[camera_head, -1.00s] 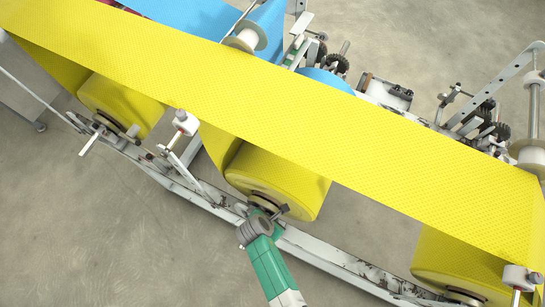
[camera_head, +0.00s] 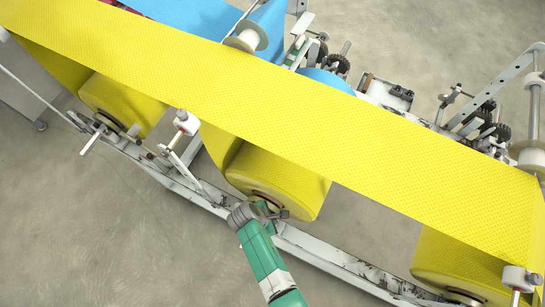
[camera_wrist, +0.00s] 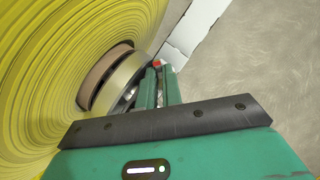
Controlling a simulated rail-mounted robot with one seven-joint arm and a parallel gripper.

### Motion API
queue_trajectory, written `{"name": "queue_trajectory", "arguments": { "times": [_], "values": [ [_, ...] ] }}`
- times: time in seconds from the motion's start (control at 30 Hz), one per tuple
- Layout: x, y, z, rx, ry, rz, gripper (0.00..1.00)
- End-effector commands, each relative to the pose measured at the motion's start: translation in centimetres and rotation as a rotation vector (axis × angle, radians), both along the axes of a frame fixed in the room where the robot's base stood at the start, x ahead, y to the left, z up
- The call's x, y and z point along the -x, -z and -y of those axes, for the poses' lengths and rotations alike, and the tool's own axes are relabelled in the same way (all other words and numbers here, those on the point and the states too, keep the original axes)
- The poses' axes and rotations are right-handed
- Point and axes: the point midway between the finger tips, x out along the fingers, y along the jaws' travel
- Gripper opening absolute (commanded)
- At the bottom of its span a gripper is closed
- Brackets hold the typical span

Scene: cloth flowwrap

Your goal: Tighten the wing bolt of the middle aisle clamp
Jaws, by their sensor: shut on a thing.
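The middle yellow roll (camera_head: 285,183) sits on the machine's near rail. My gripper (camera_head: 272,210) is at the near end of its core, and my wrist hides most of the clamp and bolt in the head view. In the wrist view, the roll's layered end (camera_wrist: 45,70) fills the left side, with a brown core and a pale metal clamp ring (camera_wrist: 118,82) at its centre. My gripper's green fingers (camera_wrist: 157,85) are beside the ring, shut on a narrow metal piece, seemingly the wing bolt (camera_wrist: 159,102). A small red spot shows at the fingertips.
The white rail (camera_head: 325,258) runs diagonally just below the roll. A yellow web (camera_head: 300,110) stretches above the rolls. Other yellow rolls stand at left (camera_head: 110,98) and right (camera_head: 450,265). The floor at lower left is clear.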

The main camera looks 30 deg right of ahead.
Motion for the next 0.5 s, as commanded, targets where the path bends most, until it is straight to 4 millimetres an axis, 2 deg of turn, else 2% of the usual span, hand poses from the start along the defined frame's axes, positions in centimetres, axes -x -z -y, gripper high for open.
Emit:
{"name": "queue_trajectory", "arguments": {
  "times": [0.5],
  "values": [
    [-0.36, 0.06, 0.14, -0.001, 0.475, 0.000, 0.00]
  ]
}}
